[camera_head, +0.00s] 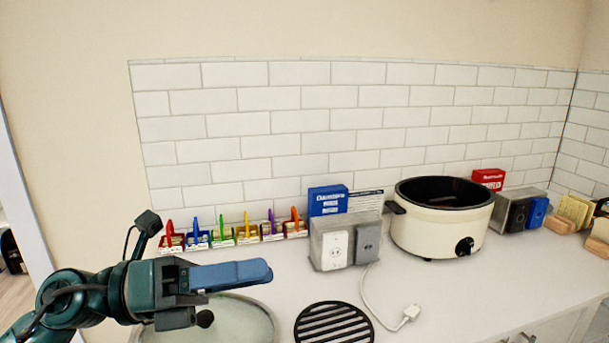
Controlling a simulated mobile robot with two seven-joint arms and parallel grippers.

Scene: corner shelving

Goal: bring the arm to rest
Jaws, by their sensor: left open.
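My left arm comes in from the lower left, dark green. My left gripper (235,280) is open, with one blue finger pointing right and a dark part below it. It is above the left part of the white counter (278,283), over a pale round lid or plate (242,325) that it partly hides. I see nothing between its fingers. My right gripper is not in view.
A cream pot (435,235), an outlet box (335,249) with a white cord and plug (410,313), and a black round grate (334,324) are on the counter. Several coloured clips (247,232) line the tiled wall. Wooden items (570,220) are at right.

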